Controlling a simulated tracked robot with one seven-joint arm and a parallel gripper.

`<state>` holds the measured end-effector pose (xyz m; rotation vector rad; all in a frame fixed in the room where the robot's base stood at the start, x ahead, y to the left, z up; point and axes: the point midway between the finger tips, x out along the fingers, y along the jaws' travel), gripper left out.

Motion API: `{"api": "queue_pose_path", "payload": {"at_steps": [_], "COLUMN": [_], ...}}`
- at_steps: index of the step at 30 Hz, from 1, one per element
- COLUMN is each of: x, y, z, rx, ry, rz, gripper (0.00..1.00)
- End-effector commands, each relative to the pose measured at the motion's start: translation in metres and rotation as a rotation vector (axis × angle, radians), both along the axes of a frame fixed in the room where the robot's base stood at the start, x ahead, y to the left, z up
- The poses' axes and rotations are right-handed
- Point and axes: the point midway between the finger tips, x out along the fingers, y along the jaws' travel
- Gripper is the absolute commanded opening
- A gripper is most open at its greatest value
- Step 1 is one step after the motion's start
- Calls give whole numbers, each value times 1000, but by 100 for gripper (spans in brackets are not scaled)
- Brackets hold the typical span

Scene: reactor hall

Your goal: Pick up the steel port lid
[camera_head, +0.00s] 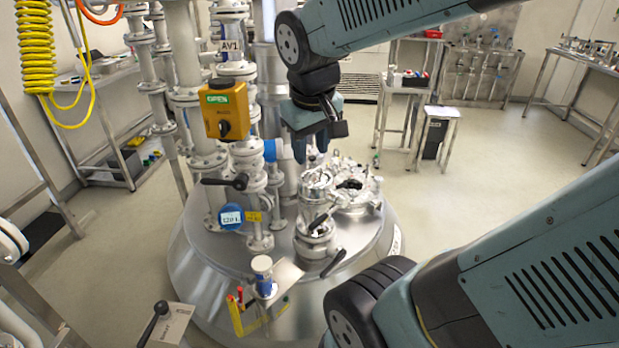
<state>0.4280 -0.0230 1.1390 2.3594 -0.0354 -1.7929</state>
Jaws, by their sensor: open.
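My gripper (311,150) hangs over the reactor top with its two blue-grey fingers pointing down and apart, with nothing seen between them. Below it is a cluster of shiny steel port fittings. A round steel port (316,182) lies almost under the fingertips, and a wider clamped port cover (354,188) sits just to its right. A shorter flanged port (315,236) with black lever handles stands nearer. I cannot tell for certain which of these bears the steel port lid. The fingers appear above the fittings; contact cannot be made out.
Steel pipework with an orange valve box (226,110) rises close left of my gripper. A yellow holder (256,314) with tools and a small blue-and-white cylinder (263,276) are at the vessel's front. A side table (406,88) and a bin stand behind; the floor at right is clear.

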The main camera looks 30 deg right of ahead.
Motion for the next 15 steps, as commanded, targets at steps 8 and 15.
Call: {"api": "queue_pose_path", "payload": {"at_steps": [8,15], "x": [39,72], "y": [-27,-46], "z": [-42,-76], "rx": [-197,-386], "ry": [223,397], "rz": [85,177], "gripper": [42,42]}}
